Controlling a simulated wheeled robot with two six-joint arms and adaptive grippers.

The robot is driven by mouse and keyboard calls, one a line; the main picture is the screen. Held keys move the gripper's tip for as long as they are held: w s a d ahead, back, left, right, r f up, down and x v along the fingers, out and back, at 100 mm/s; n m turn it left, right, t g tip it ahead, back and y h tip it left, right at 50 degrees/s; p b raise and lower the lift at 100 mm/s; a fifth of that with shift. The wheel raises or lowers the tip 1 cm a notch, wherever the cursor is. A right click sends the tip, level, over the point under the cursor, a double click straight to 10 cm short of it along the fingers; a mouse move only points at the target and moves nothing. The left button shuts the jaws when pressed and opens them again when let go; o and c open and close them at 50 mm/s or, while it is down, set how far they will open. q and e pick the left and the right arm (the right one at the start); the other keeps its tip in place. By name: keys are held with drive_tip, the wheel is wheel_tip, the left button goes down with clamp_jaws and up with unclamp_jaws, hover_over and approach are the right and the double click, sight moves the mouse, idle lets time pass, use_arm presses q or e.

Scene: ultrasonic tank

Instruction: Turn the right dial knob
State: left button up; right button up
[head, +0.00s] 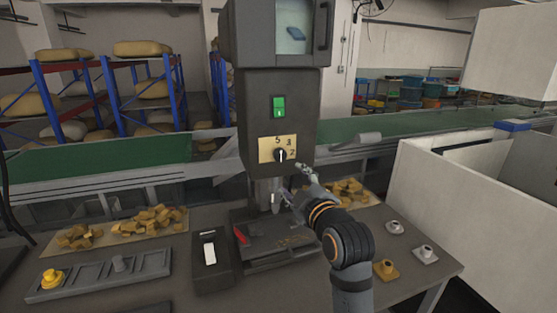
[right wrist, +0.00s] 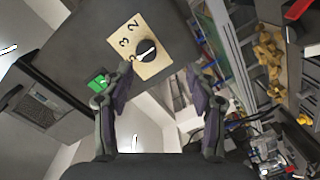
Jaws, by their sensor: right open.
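A round black dial knob (head: 281,155) with a white pointer line sits on a tan plate (head: 265,143) with numbers, on the front of a dark grey machine (head: 258,90). In the head view the pointer stands about upright. The right wrist view shows the knob (right wrist: 146,50) ahead of the gap between the fingers, with clear space between. My right gripper (head: 288,184) is open and empty, below and slightly right of the knob, not touching it. It also shows in the wrist view (right wrist: 158,86), fingers apart. My left gripper is not in view.
A green switch (head: 278,106) is above the plate. Below the machine head are a spindle (head: 272,192) and a dark vise with a red part (head: 241,235). A white-topped switch box (head: 209,255) and a knobbed panel (head: 90,277) stand left. Small flanged parts (head: 425,254) lie right.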

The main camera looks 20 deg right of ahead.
sight(281, 157)
drive_tip(key=shift+t, duration=0.3)
drive_tip(key=w+p, duration=0.1)
drive_tip(key=w, duration=0.2)
drive_tip(key=w+r+p, duration=0.1)
drive_tip(key=w, duration=0.2)
drive_tip(key=w+r+p, duration=0.1)
drive_tip(key=w, duration=0.2)
drive_tip(key=shift+r, duration=0.15)
drive_tip(key=shift+w, duration=0.5)
drive_tip(key=shift+c, duration=0.3)
drive_tip(key=c, duration=1.1)
